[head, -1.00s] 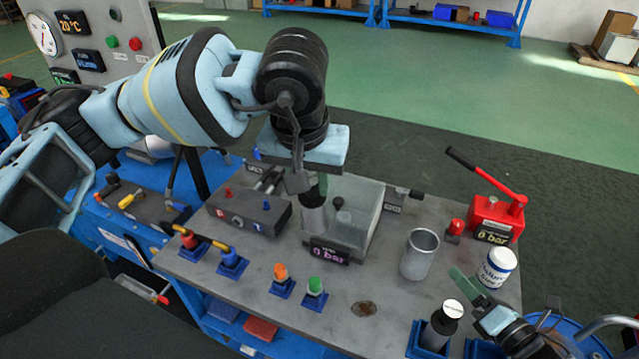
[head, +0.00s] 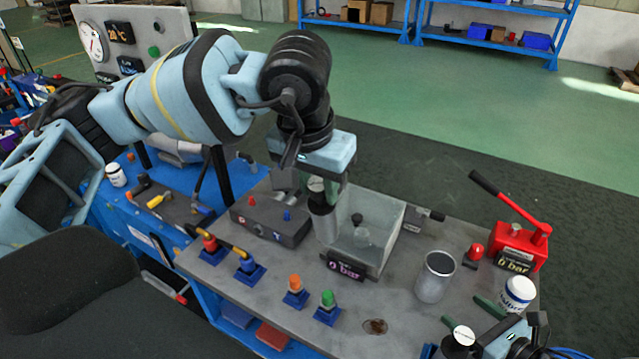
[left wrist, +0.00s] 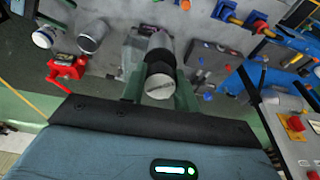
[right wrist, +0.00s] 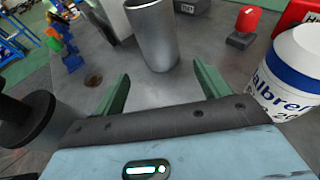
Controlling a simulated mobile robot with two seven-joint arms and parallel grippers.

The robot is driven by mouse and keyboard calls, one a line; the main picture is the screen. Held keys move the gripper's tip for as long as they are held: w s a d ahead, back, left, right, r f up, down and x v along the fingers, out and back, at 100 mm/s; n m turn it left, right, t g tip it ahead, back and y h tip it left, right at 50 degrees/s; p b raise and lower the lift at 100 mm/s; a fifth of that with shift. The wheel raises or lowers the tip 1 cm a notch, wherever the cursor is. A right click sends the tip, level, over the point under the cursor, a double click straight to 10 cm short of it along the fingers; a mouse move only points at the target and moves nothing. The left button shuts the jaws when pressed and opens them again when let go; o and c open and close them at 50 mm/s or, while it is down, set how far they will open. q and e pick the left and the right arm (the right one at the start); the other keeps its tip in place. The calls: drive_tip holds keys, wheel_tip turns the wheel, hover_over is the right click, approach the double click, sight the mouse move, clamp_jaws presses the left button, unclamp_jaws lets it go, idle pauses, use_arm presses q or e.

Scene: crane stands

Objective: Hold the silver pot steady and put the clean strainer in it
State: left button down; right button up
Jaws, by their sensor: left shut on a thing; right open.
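The silver pot (head: 435,277) is an open grey metal cylinder standing upright on the bench. It also shows in the left wrist view (left wrist: 93,36) and the right wrist view (right wrist: 152,30). My left gripper (head: 320,190) is shut on a strainer (head: 324,222), a grey cylinder with a black band and slotted silver cap (left wrist: 160,85). The strainer is upright at the left end of the clear tank; whether its lower end is inside is unclear. My right gripper (right wrist: 162,85) is open and empty, its fingers pointing toward the pot without touching it.
The clear tank (head: 385,245) stands left of the pot. A white jar (head: 518,293) and a red hand pump (head: 518,245) are right of it. A dark, silver-capped cylinder (head: 462,338) is beside my right gripper. Coloured plugs (head: 295,285) line the front.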

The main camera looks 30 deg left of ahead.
sight(441, 295)
use_arm(q)
drive_tip(key=shift+w+f, duration=0.1)
drive_tip(key=shift+f, duration=0.5)
use_arm(e)
drive_tip(key=shift+w+a+f, duration=0.2)
drive_tip(key=shift+a+f, duration=0.1)
drive_tip(key=shift+a, duration=0.1)
use_arm(q)
drive_tip(key=shift+g, duration=0.7)
drive_tip(key=f+b, duration=0.1)
drive_tip(key=f, duration=0.1)
drive_tip(key=f+b, duration=0.1)
drive_tip(key=f, duration=0.1)
drive_tip(key=f+b, duration=0.1)
drive_tip(key=f, duration=0.2)
drive_tip(key=shift+w, duration=0.3)
use_arm(e)
drive_tip(key=x, duration=0.7)
drive_tip(key=shift+f, duration=0.1)
use_arm(q)
drive_tip(key=shift+f+b, duration=0.35)
drive_tip(key=shift+f, duration=0.25)
use_arm(e)
drive_tip(key=shift+x, duration=0.95)
drive_tip(key=shift+w+r, duration=0.1)
drive_tip(key=shift+r, duration=0.1)
drive_tip(key=c, duration=0.6)
drive_tip(key=shift+c, duration=0.2)
